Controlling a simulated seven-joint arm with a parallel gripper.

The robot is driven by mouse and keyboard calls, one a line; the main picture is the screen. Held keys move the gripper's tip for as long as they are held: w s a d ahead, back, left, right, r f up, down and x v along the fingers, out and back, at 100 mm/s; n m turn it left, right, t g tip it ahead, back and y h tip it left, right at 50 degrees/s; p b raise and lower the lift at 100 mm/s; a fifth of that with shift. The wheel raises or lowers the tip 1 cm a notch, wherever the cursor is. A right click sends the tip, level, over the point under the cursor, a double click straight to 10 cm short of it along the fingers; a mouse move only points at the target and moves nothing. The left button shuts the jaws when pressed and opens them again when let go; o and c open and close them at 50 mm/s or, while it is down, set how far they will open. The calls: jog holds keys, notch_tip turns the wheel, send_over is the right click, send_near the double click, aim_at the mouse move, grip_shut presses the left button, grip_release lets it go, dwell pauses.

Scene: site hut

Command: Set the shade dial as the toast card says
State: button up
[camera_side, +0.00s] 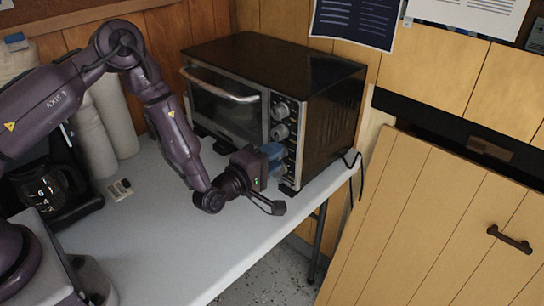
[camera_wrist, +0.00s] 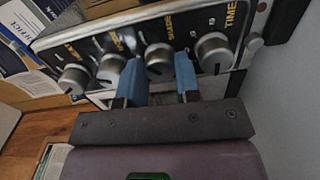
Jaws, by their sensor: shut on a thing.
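The toaster oven (camera_side: 325,90) stands at the back of the table, with a column of round silver dials on the right of its front. In the wrist view the shade dial (camera_wrist: 159,56) is the third from the left, with a yellow label beside it. My gripper (camera_wrist: 158,78) has its two blue fingers on either side of this dial, shut on it. In the side view my gripper (camera_side: 271,152) is at the lower dials and hides the one it holds. I cannot read the dial's exact setting. A dark blue printed sheet (camera_side: 355,18) hangs on the wall; its text is too small to read.
The time dial (camera_wrist: 213,50) sits close to the right finger, and another dial (camera_wrist: 111,67) close to the left one. A coffee maker (camera_side: 55,190) and pale rolls (camera_side: 95,135) stand at the left.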

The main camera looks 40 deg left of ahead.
jog(key=shift+m, duration=1.1)
jog(key=shift+s, duration=0.1)
jog(key=o, duration=0.9)
